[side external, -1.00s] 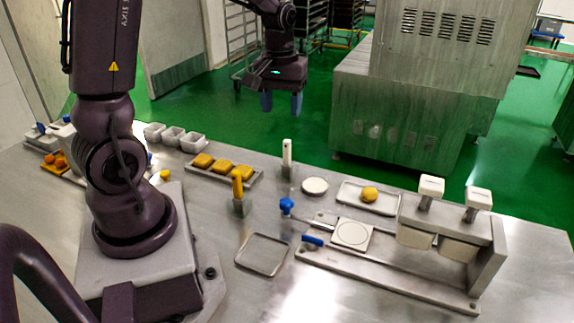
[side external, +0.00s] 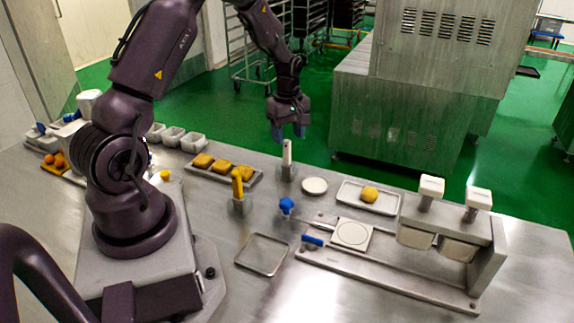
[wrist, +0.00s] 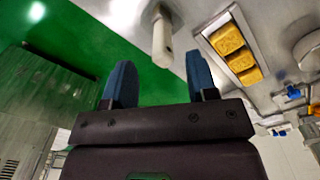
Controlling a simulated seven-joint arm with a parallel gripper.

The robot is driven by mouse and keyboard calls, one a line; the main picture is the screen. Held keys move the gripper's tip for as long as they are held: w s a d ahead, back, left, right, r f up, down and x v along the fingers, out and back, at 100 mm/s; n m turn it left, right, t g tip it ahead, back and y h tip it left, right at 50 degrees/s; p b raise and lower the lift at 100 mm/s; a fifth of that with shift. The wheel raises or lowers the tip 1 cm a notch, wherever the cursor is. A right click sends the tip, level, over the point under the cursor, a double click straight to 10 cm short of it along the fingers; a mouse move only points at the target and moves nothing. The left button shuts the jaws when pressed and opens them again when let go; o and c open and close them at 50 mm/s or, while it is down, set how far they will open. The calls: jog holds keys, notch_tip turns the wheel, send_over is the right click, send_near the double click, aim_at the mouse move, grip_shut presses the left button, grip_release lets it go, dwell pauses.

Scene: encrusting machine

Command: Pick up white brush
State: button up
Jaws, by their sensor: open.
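The white brush (side external: 287,152) stands upright in a small metal holder (side external: 288,172) near the far edge of the table. My gripper (side external: 288,132) is just above the top of the brush in the side external view, with its blue fingers pointing down. In the wrist view the white handle (wrist: 162,42) lies ahead of the gap between the blue fingers of my gripper (wrist: 160,85). The fingers are apart and nothing is between them. The brush's lower end is hidden in the holder.
A yellow brush (side external: 237,183) stands in another holder to the left. A tray of yellow blocks (side external: 254,180) is at the left. A white round dish (side external: 314,186) and a tray with a yellow ball (side external: 369,194) are to the right.

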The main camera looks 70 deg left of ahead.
aim_at(287, 148)
jog(key=shift+s+d+f, duration=0.1)
jog(key=shift+f, duration=1.45)
jog(key=shift+s+d+f, duration=0.1)
jog(key=shift+f, duration=1.4)
grip_shut()
jog(key=shift+r, duration=0.1)
jog(key=shift+a+r, duration=0.1)
jog(key=shift+r, duration=0.4)
notch_tip(287, 148, up, 2)
jog(key=shift+r, duration=0.2)
jog(key=s+d+r, duration=0.8)
jog(key=s+r, duration=0.1)
jog(key=s, duration=0.2)
jog(key=shift+s+r, duration=0.25)
